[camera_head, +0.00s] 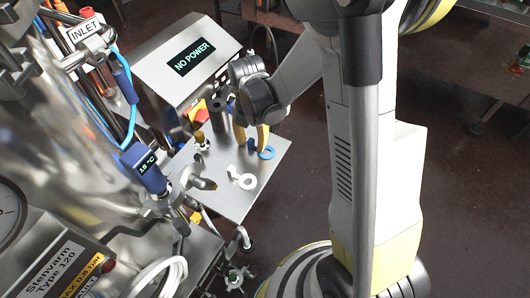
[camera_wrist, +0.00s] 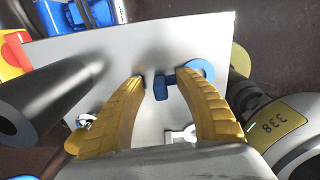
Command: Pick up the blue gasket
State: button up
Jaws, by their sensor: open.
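The blue gasket (camera_head: 267,153), a flat ring, lies on the steel shelf (camera_head: 227,205) near its right edge. In the wrist view the gasket (camera_wrist: 207,67) shows partly behind the tip of the right yellow finger. My gripper (camera_head: 251,147) is open, pointing down over the shelf, with its fingers apart. A small blue block (camera_wrist: 164,90) shows between the fingers, close to the ring's left side; I cannot tell whether they touch. The fingertips (camera_wrist: 161,79) appear close to the shelf, but their exact height is unclear.
A white ring-ended part (camera_head: 242,179) lies on the shelf nearer the front. A dark upright cylinder (camera_head: 217,113) stands left of my gripper. A steel box reading NO POWER (camera_head: 190,58) stands behind. Pipes and a tank crowd the left; open floor lies right.

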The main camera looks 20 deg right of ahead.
grip_shut()
jog(key=shift+r, duration=0.15)
